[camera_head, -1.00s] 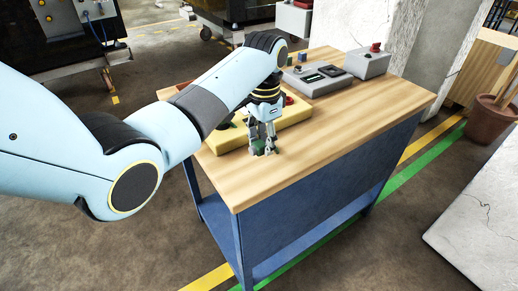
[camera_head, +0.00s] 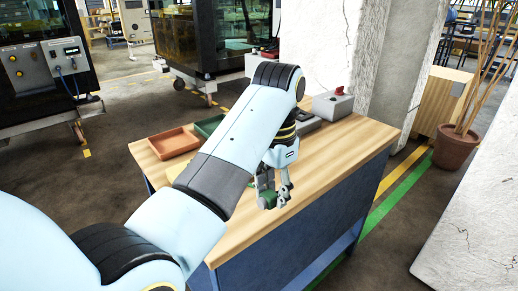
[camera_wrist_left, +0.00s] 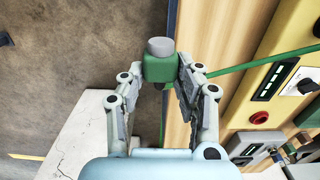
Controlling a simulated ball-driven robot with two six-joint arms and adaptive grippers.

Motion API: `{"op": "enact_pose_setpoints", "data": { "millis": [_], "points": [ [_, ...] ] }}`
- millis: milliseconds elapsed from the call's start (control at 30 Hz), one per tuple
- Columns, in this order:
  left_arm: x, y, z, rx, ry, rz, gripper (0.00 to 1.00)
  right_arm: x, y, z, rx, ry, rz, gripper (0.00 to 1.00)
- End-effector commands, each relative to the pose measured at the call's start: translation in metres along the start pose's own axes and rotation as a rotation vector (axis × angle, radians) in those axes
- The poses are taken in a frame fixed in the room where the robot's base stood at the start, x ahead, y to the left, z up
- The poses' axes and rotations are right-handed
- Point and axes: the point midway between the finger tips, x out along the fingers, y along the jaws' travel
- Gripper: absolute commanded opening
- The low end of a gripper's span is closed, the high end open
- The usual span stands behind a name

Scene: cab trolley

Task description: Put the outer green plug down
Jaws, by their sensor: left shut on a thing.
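My left gripper (camera_head: 276,198) is shut on the green plug (camera_wrist_left: 160,69). In the wrist view the plug is a green block with a grey round end, held between the two fingertips. In the head view the plug (camera_head: 267,202) is partly covered by the fingers. The gripper is over the front part of the wooden table top (camera_head: 340,165); I cannot tell whether the plug touches it. A yellow panel (camera_wrist_left: 290,50) with a green-lit slot and a green cable or strip beside it shows at the right of the wrist view. My right gripper is out of view.
A red tray (camera_head: 173,143) and a green tray (camera_head: 208,127) stand at the table's back left. A grey box (camera_head: 333,104) with a red button stands at the back right.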

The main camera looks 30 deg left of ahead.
Motion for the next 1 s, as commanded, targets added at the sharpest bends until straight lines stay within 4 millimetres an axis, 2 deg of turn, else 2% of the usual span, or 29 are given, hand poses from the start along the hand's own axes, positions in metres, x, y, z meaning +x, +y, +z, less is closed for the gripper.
{"op": "enact_pose_setpoints", "data": {
  "millis": [167,333,433,800,1000],
  "points": [
    [-0.001,-0.001,-0.001,0.001,0.0,0.0,0.0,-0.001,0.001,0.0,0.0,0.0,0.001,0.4],
    [-0.006,-0.008,-0.012,0.01,-0.002,-0.002,0.0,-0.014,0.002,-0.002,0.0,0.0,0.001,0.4],
    [0.002,-0.016,-0.011,0.011,-0.003,-0.003,0.0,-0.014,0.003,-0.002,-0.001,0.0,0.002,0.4],
    [0.052,-0.093,0.023,0.009,-0.005,-0.003,0.0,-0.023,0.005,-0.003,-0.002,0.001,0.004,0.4],
    [0.066,-0.114,0.031,0.011,-0.001,-0.001,0.0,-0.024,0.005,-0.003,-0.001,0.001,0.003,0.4]
  ]
}}
